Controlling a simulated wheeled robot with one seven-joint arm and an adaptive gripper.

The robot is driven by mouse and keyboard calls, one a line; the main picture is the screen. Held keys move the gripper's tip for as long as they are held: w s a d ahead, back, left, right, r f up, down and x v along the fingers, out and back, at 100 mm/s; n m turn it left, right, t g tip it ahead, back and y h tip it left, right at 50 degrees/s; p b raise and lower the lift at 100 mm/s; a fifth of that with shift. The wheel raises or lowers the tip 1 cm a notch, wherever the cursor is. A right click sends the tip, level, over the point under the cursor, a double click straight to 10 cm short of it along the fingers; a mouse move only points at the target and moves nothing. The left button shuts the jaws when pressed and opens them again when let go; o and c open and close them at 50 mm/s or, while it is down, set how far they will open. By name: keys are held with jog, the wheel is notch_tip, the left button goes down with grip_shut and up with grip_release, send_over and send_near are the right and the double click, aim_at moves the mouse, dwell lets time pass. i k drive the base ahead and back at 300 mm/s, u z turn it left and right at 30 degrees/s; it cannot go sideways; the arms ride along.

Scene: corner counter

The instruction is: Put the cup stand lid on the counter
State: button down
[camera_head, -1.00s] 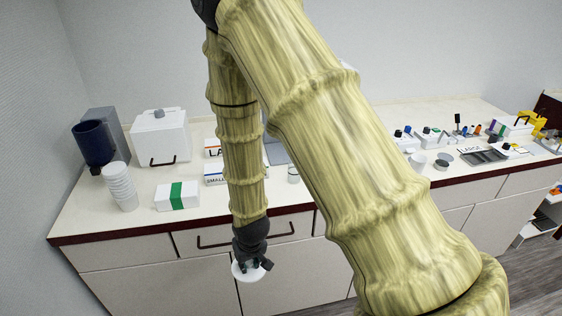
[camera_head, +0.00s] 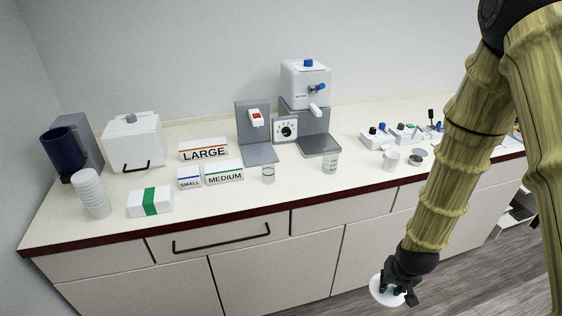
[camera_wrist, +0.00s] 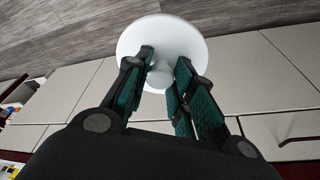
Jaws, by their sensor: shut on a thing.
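A round white lid (camera_head: 378,292) is held by my gripper (camera_head: 399,288), in front of the counter's cabinet fronts and below the counter top. In the wrist view the lid (camera_wrist: 182,40) is a white disc, and my gripper (camera_wrist: 163,80) is shut on the knob at its middle. The cream counter (camera_head: 262,200) with a dark red front edge runs across the head view. A stack of white cups (camera_head: 92,193) stands at the left end of the counter; I cannot tell whether it is in the cup stand.
A white box with a green band (camera_head: 166,199), a LARGE sign (camera_head: 203,152), small clear cups (camera_head: 330,163) and a white dispenser (camera_head: 305,82) stand on the counter. Small devices (camera_head: 377,139) and a white cup (camera_head: 391,159) are farther right. Bare counter lies along the front edge.

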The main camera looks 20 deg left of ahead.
aim_at(62, 220)
jog(key=z, duration=0.45)
jog(key=k, duration=0.8)
jog(key=u, duration=2.05)
